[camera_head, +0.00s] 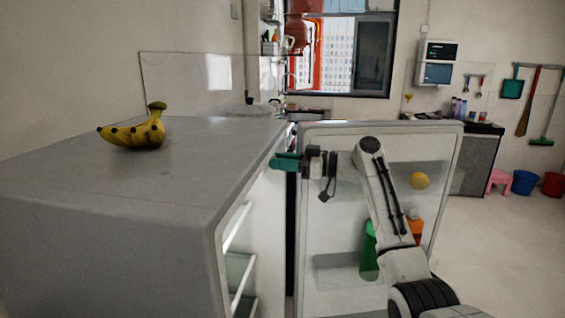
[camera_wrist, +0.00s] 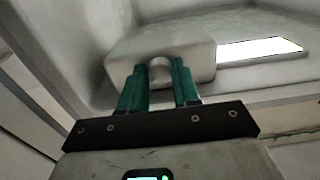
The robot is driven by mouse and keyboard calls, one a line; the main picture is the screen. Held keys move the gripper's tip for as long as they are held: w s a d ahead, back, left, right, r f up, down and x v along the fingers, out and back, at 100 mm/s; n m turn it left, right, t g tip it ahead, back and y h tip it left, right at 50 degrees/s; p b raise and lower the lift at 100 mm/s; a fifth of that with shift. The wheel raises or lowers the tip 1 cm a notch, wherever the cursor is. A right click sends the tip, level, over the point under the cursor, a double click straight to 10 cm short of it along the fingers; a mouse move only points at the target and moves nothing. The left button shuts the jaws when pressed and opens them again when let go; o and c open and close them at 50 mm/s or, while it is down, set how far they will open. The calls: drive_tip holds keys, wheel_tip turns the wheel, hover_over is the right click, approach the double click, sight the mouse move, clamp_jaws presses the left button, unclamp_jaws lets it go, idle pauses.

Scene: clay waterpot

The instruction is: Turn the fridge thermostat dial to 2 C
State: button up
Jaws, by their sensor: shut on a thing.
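The fridge (camera_head: 110,230) stands at the left with its door (camera_head: 340,225) swung open to the right. In the wrist view, the thermostat dial (camera_wrist: 159,70) is a small pale round knob on the front of a white housing (camera_wrist: 200,50) inside the fridge. My gripper (camera_wrist: 159,66) has its two green fingers on either side of the dial, closed on it. No numbers or pointer on the dial are readable. In the head view, my gripper (camera_head: 285,161) reaches past the fridge's top right edge, and its fingertips and the dial are hidden.
A bunch of bananas (camera_head: 137,132) lies on the fridge top. The open door holds a yellow round item (camera_head: 420,181), a green container (camera_head: 369,250) and an orange item (camera_head: 415,227); my arm crosses in front. A bright lit panel (camera_wrist: 262,48) is right of the housing.

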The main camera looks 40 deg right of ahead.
drive_tip(key=shift+c, duration=0.7)
drive_tip(key=shift+m, duration=0.3)
drive_tip(key=shift+s+r+m+p, duration=0.1)
drive_tip(key=shift+r+m+p, duration=0.05)
drive_tip(key=shift+m+p, duration=9.8)
drive_tip(key=m+b, duration=0.3)
drive_tip(key=shift+m, duration=0.35)
drive_tip(key=o, duration=1)
drive_tip(key=shift+o, duration=0.2)
